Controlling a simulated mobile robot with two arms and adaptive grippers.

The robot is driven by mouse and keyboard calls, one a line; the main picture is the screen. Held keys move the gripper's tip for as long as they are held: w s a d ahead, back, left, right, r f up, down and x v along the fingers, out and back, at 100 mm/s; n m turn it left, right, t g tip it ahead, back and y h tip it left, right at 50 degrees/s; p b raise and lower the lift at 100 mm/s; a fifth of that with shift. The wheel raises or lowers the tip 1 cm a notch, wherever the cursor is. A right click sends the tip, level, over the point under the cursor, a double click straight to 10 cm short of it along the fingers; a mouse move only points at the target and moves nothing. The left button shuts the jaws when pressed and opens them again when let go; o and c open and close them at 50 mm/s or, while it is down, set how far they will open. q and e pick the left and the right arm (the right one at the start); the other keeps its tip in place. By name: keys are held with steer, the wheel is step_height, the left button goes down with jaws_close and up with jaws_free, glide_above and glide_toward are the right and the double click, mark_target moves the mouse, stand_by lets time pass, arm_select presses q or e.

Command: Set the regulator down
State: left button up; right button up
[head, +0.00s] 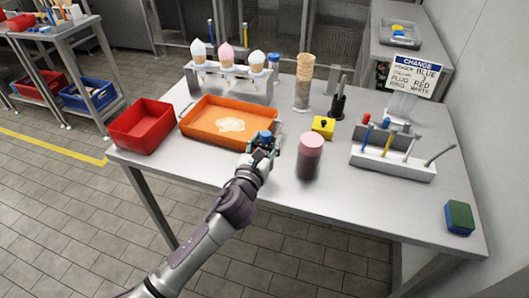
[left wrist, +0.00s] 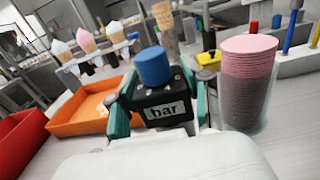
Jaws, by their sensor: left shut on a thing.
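The regulator (left wrist: 164,111) is a black block with a blue round knob on top and a "bar" label on its face. It also shows small in the head view (head: 265,136). My left gripper (left wrist: 158,103) is shut on it, with a green-edged finger on each side. In the head view my left gripper (head: 262,146) is over the front part of the steel table (head: 228,176), between the orange tray and the pink-topped cup stack. The regulator looks roughly upright. Its underside is hidden, so I cannot tell whether it touches the table. My right gripper is not in view.
The orange tray (head: 190,127) with a white patch lies left of the gripper, a red bin (head: 141,127) beyond it. The cup stack (head: 309,158) stands close on the right. A yellow box (head: 323,127) and tool rack (head: 392,166) are farther right.

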arm_select(q)
steer(key=shift+w+a+f, duration=0.2)
steer(key=shift+w, duration=0.15)
steer(key=shift+w+a+f, duration=0.1)
steer(key=shift+f, duration=0.2)
steer(key=shift+f+b, duration=0.65)
steer(key=shift+f, duration=1.15)
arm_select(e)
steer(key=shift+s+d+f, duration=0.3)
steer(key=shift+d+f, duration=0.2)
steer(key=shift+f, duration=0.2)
arm_select(q)
steer(key=shift+f, duration=0.2)
steer(key=o, duration=1.3)
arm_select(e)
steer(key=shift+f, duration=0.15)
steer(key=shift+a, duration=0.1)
